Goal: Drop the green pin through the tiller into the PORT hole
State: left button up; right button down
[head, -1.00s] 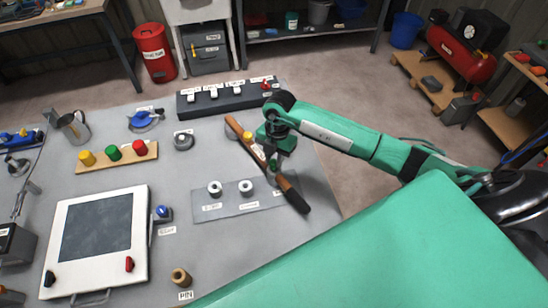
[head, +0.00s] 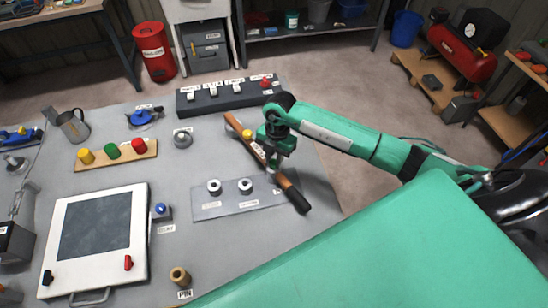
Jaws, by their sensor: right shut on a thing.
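The tiller is a wooden bar with a black grip (head: 295,198). It lies slantwise across the right part of the bench, over the right end of a grey plate (head: 226,208). My right gripper (head: 273,166) is shut on the tiller near its middle, and its fingers hide that stretch. The plate shows two white-ringed holes (head: 214,187) (head: 246,185); its right end is partly covered by the tiller and gripper. Their labels are too small to read. The green pin (head: 112,151) stands in a wooden rack (head: 126,160) between a yellow and a red one. My left gripper is out of view.
A dark block with several white switches (head: 228,94) stands at the back. A white framed panel (head: 141,240) lies at left, and a blue-button box (head: 161,211) beside it. A wooden bush (head: 179,275) stands near a PIN label. The bench between rack and plate is mostly clear.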

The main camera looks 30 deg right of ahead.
jog(key=c, duration=0.7)
grip_release()
jog(key=shift+r, duration=0.1)
jog(key=shift+r+p, duration=2.9)
jog(key=shift+r, duration=1.1)
jog(key=shift+f, duration=0.15)
